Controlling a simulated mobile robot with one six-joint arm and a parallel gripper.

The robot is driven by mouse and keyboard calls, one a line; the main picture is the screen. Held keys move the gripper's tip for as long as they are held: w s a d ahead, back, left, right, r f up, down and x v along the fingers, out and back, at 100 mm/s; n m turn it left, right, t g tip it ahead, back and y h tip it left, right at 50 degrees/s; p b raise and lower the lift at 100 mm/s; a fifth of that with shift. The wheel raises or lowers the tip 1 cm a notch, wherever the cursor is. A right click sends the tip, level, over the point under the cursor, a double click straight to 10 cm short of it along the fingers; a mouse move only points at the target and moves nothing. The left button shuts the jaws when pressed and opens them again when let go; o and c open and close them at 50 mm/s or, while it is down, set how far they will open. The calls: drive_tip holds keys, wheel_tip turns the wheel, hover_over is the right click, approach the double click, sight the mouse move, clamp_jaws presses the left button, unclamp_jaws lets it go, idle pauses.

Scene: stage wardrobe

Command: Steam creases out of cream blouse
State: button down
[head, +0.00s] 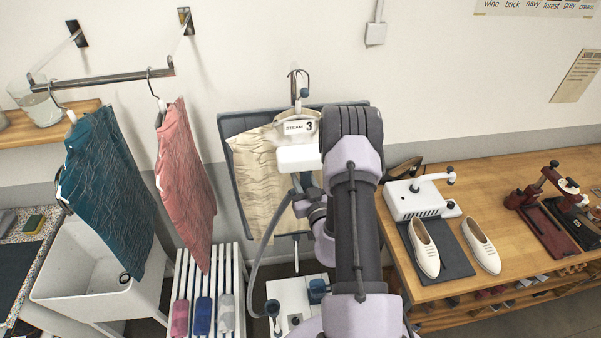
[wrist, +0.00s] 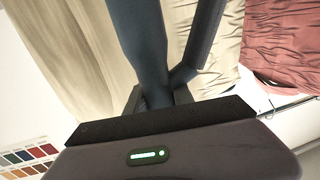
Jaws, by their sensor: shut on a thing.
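The cream blouse (head: 255,165) hangs on a hanger in front of a grey board. Rippled creases show on its left part; my arm hides much of its right side. In the wrist view, the cloth on the left (wrist: 75,50) looks smoother, and the strip on the right (wrist: 215,45) is creased. My gripper (head: 308,196) is shut on the steamer's blue-grey handle (wrist: 145,50). The white steamer head (head: 299,157) is in front of the blouse's upper part; I cannot tell whether it touches. A "STEAM 3" tag (head: 299,127) shows just above it.
A hose (head: 257,255) runs down to the white steamer base (head: 290,292). Creased teal (head: 108,190) and pink (head: 185,180) garments hang from a rail on the left, above a sink (head: 85,295) and slatted rack (head: 228,262). A wooden bench (head: 510,245) with cream shoes stands right.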

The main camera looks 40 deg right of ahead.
sight(304, 185)
drive_tip(key=shift+a+b+v, duration=0.2)
drive_tip(key=shift+b+v, duration=0.25)
drive_tip(key=shift+v, duration=1.05)
drive_tip(key=shift+w, duration=0.15)
drive_tip(key=w+a+n+t+y+b, duration=0.1)
drive_tip(key=w+a+n+y+b, duration=0.4)
drive_tip(key=a, duration=0.8)
drive_tip(key=w+d+m, duration=0.1)
drive_tip(key=w+d, duration=0.3)
drive_tip(key=w, duration=0.1)
drive_tip(key=shift+w+r+m, duration=0.3)
drive_tip(key=shift+w+r, duration=0.05)
drive_tip(key=shift+w, duration=0.05)
